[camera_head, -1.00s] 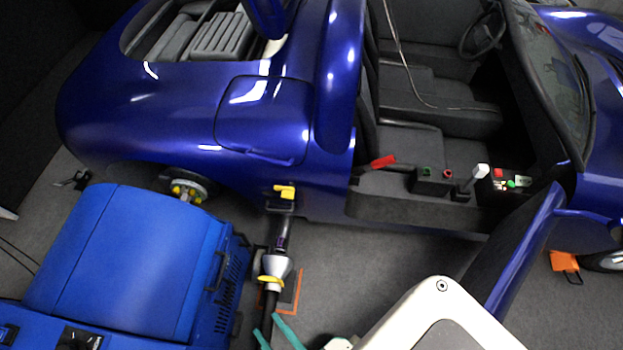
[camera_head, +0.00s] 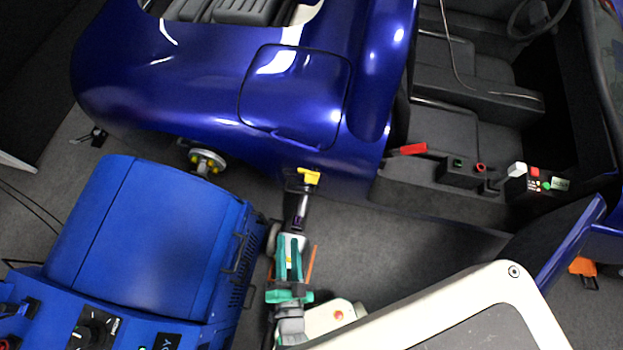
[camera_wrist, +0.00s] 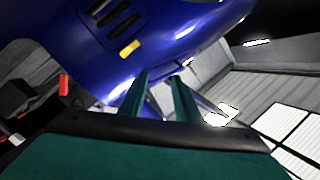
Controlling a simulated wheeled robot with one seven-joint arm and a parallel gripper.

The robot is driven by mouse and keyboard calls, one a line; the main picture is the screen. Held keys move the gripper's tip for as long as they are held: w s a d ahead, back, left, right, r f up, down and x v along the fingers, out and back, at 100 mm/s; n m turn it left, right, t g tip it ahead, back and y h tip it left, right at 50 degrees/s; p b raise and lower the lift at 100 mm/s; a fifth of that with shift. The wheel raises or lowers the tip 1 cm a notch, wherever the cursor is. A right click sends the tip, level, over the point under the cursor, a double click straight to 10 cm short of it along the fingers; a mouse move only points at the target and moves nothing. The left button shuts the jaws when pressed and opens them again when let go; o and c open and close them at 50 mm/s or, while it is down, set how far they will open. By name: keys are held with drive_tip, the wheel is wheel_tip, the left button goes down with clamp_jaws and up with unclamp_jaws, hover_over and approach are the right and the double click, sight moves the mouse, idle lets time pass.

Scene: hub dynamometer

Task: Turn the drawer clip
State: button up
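I see no part that I can surely call the drawer clip. A yellow clip-like piece (camera_head: 309,177) sits on a dark fitting at the car's lower side, just above a dark and silver rod. My gripper (camera_head: 290,240) has teal fingers and is below that piece in the head view, over the rod's lower end, which it hides. In the wrist view the two fingers (camera_wrist: 160,78) stand apart with nothing seen between them. A small yellow piece (camera_wrist: 129,49) shows on a blue surface beyond them; I cannot tell if it is the same piece.
The blue car (camera_head: 215,95) fills the back. A blue machine (camera_head: 150,235) stands at front left, close to my gripper. A wheel hub (camera_head: 207,162) lies between machine and car. The open car door (camera_head: 560,240) is at right. Grey floor (camera_head: 400,245) is free between.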

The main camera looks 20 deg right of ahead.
drive_tip(key=w+d+f+m+h, duration=0.4)
drive_tip(key=w+d+f+m, duration=0.1)
drive_tip(key=w+f+m, duration=0.25)
drive_tip(key=m+g+h, duration=0.1)
drive_tip(key=m, duration=0.4)
approach(313, 180)
drive_tip(key=x, duration=1)
drive_tip(key=shift+f, duration=0.35)
clamp_jaws()
